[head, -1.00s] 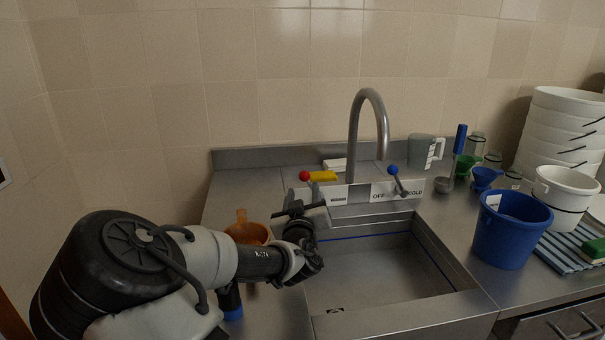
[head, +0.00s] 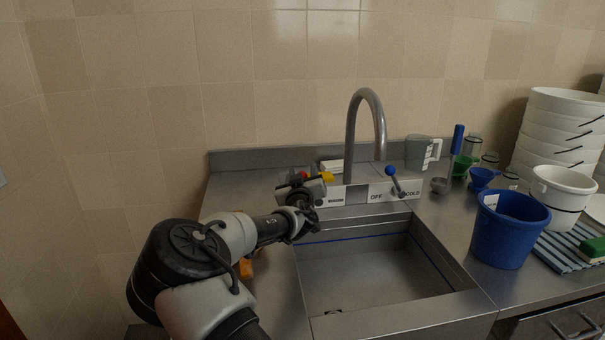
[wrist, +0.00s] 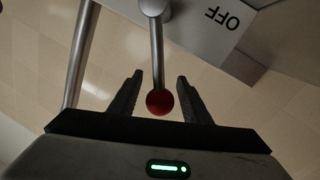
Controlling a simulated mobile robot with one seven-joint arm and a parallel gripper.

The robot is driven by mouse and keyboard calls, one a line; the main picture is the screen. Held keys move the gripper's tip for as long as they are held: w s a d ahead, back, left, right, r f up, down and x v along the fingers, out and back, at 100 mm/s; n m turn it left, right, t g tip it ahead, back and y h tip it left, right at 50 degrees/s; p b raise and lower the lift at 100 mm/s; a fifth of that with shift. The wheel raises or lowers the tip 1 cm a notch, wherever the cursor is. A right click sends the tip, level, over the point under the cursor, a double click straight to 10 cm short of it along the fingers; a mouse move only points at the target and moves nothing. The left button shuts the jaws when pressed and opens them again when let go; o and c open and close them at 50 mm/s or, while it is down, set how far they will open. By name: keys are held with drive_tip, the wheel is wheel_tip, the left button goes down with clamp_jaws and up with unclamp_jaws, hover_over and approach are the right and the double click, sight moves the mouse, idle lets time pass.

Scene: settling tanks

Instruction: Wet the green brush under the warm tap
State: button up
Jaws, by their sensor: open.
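The warm tap's lever ends in a red ball knob (wrist: 160,102), which sits between my two open fingers in the wrist view without being clamped. In the head view my gripper (head: 300,186) is at the left end of the tap panel (head: 354,194) and hides most of this lever. The curved steel spout (head: 378,112) arches over the sink (head: 375,270); no water shows below it. A green block with a pale underside, apparently the green brush (head: 592,249), lies on a striped mat at the far right, well away from my gripper.
The cold lever's blue knob (head: 390,171) stands right of the spout. A blue bucket (head: 511,228) stands right of the sink, beside a white bucket (head: 564,194). A grey jug (head: 418,152) and several small vessels stand behind. The sink basin is empty.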

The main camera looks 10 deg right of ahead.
drive_tip(key=shift+c, duration=0.5)
clamp_jaws()
drive_tip(key=shift+d+r+m+b, duration=0.15)
drive_tip(key=shift+d+m, duration=0.3)
drive_tip(key=shift+m, duration=0.1)
drive_tip(key=shift+d+r+m+b, duration=0.1)
drive_tip(key=shift+d+m+b, duration=0.05)
drive_tip(key=shift+d+m, duration=0.35)
drive_tip(key=shift+a, duration=0.1)
drive_tip(key=shift+o, duration=0.5)
unclamp_jaws()
drive_tip(key=shift+s+r, duration=0.1)
drive_tip(key=p+v, duration=0.1)
drive_tip(key=v, duration=1.6)
drive_tip(key=shift+r, duration=0.3)
drive_tip(key=shift+s+g, duration=0.15)
drive_tip(key=shift+g, duration=0.15)
